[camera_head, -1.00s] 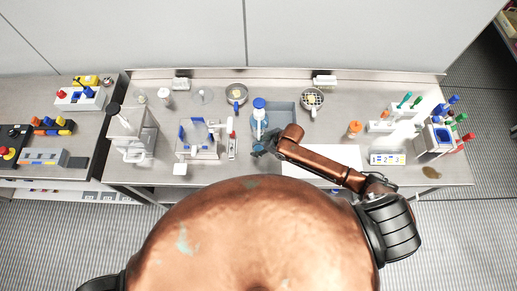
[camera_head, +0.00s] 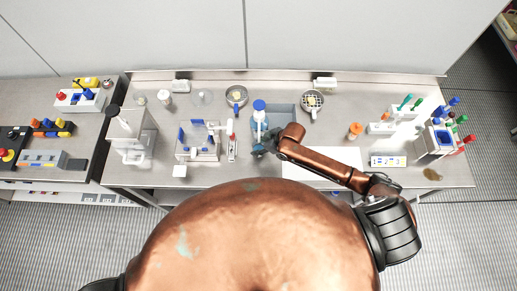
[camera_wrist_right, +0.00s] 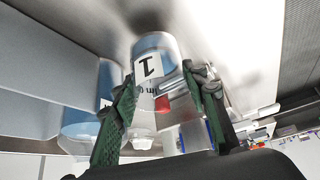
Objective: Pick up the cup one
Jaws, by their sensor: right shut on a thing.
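In the right wrist view a clear cup with blue content and a white label reading 1 (camera_wrist_right: 149,66) is between the two green-padded fingers of my right gripper (camera_wrist_right: 163,85). The gripper is shut on this cup. The held cup is hard to make out there. A second container with blue content (camera_wrist_right: 82,130) shows behind the left finger in the wrist view. My left gripper is not in view.
A grey-blue tray (camera_head: 285,112) lies beside the bottle, and a white sheet (camera_head: 310,167) lies under my right arm. A white stand (camera_head: 185,153) is to the left; racks with coloured caps (camera_head: 440,140) are to the right.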

